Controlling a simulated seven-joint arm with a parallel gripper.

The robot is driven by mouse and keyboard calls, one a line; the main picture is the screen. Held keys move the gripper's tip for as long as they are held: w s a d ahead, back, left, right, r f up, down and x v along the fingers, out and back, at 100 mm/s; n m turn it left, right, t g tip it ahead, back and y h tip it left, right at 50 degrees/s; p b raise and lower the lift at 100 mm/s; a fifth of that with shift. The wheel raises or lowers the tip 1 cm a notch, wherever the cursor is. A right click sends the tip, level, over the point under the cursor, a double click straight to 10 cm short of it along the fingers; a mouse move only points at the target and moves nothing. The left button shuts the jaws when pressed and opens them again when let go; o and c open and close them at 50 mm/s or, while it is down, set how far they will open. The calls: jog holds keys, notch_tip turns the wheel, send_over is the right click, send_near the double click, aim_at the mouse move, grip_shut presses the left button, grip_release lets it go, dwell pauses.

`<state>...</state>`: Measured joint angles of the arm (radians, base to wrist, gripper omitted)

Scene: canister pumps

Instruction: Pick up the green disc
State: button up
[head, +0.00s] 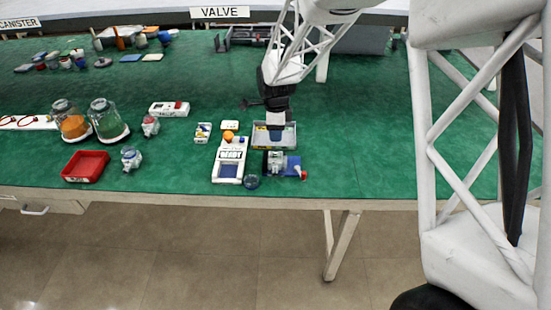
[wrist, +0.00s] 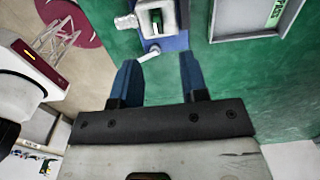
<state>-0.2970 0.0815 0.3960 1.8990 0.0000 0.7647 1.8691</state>
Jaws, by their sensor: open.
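I cannot make out a clearly green disc in either view. A small dark blue-green round thing (head: 251,182) sits near the table's front edge in the head view; it is too small to tell whether it is a disc or a little jar. My gripper (head: 275,134) points down at the grey tray, just behind the pump on the blue base. In the wrist view my gripper (wrist: 160,80) has its two blue fingers spread, with only green table surface between them.
A grey tray (head: 287,146) lies by my gripper. The pump (head: 277,163) on a blue base stands in front of it. The white READY device (head: 229,160) is to the left. A red tray (head: 86,166) and glass canisters (head: 104,118) stand further left. Table right of the pump is clear.

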aim_at(276, 152)
jog(key=shift+f, duration=1.25)
jog(key=shift+s+f, duration=0.15)
jog(key=shift+f, duration=2.45)
grip_shut()
